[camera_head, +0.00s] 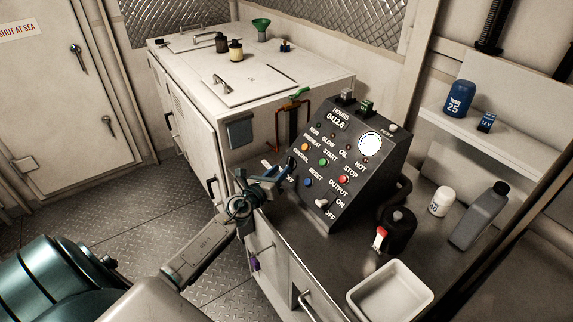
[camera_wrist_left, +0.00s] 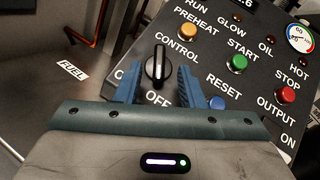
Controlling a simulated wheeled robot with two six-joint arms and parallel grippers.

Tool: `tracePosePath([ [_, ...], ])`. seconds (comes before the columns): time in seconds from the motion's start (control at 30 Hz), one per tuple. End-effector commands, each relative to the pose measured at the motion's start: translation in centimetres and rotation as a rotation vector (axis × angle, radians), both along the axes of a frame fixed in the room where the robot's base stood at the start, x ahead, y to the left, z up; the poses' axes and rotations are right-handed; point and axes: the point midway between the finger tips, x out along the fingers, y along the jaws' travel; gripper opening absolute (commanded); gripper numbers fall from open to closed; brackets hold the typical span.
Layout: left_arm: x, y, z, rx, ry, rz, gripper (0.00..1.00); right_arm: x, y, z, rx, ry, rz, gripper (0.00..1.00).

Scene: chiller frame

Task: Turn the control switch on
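The control switch (camera_wrist_left: 157,66) is a black rotary knob with a pale pointer line, on the dark sloped panel (camera_head: 345,185) under the label CONTROL. In the left wrist view its grip runs roughly upright, with OFF printed below it; a label to its left is partly hidden by a finger. My left gripper (camera_head: 279,172) is at the panel's left edge. In the left wrist view its two blue fingers (camera_wrist_left: 158,82) stand on either side of the knob, with gaps showing. In the head view the knob is hard to make out behind the fingers. My right gripper is not in view.
Orange (camera_wrist_left: 188,32), green (camera_wrist_left: 237,64), blue (camera_wrist_left: 217,103) and red (camera_wrist_left: 285,96) buttons are close to the knob. A white tray (camera_head: 424,314), a black canister (camera_head: 398,236) and a grey bottle (camera_head: 480,215) stand right of the panel. A white cabinet (camera_head: 318,82) is behind.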

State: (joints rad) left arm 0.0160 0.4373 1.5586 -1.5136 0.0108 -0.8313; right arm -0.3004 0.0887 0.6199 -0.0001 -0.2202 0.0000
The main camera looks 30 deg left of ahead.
Motion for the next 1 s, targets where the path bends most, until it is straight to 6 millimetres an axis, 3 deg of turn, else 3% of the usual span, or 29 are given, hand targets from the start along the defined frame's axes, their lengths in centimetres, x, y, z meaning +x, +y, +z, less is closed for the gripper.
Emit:
tracePosePath([
  [0.1,1.9,0.0,-0.1,-0.003,-0.001,0.001,0.35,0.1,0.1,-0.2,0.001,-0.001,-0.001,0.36],
  [0.3,3.7,0.0,-0.1,-0.002,0.000,0.000,0.35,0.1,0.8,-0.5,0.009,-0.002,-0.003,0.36],
  [0.67,4.1,-0.1,-0.1,-0.002,0.001,0.000,0.35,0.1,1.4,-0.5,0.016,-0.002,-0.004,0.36],
  [0.83,4.1,0.0,-0.1,-0.002,0.001,0.000,0.02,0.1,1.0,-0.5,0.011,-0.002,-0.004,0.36],
  [1.0,4.1,0.0,-0.1,-0.001,0.001,0.000,0.00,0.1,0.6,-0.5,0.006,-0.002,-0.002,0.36],
])
